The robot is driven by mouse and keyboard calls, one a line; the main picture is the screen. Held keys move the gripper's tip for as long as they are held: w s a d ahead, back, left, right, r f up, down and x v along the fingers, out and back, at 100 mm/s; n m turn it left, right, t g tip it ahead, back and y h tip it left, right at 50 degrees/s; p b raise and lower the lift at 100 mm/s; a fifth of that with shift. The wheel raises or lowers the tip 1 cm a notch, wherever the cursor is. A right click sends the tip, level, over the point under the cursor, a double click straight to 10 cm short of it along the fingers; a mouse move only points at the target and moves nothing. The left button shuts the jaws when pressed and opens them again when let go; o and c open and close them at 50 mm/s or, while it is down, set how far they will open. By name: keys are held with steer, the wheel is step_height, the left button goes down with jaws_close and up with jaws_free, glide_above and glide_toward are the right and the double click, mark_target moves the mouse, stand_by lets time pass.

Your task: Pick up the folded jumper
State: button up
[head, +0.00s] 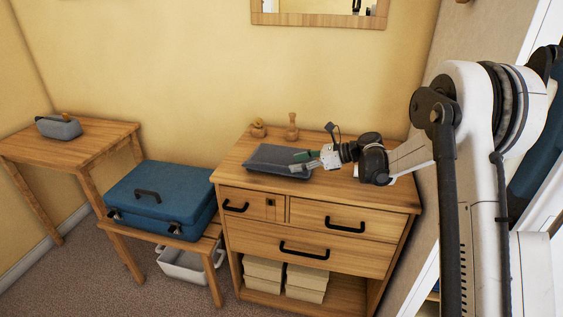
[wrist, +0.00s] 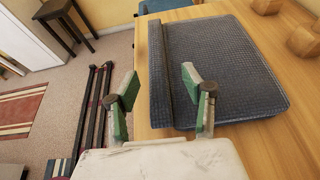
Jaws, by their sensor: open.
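The folded jumper (head: 277,160) is dark grey and lies flat on top of the wooden dresser (head: 350,190). In the wrist view the jumper (wrist: 215,65) shows a ribbed or woven texture and a folded edge along its left side. My gripper (head: 298,162) is at the jumper's right end in the head view.
Two small wooden ornaments (head: 291,127) stand behind the jumper on the dresser. A blue suitcase (head: 160,192) rests on a low bench to the left. A table (head: 75,147) with a grey container (head: 58,127) stands farther left. The dresser's front right top is clear.

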mark_target(280, 166)
steer(key=shift+s+x, duration=0.15)
steer(key=shift+x, duration=1.5)
steer(key=shift+s+x, duration=0.1)
steer(key=shift+x, duration=1.55)
steer(key=shift+r, duration=0.15)
jaws_close()
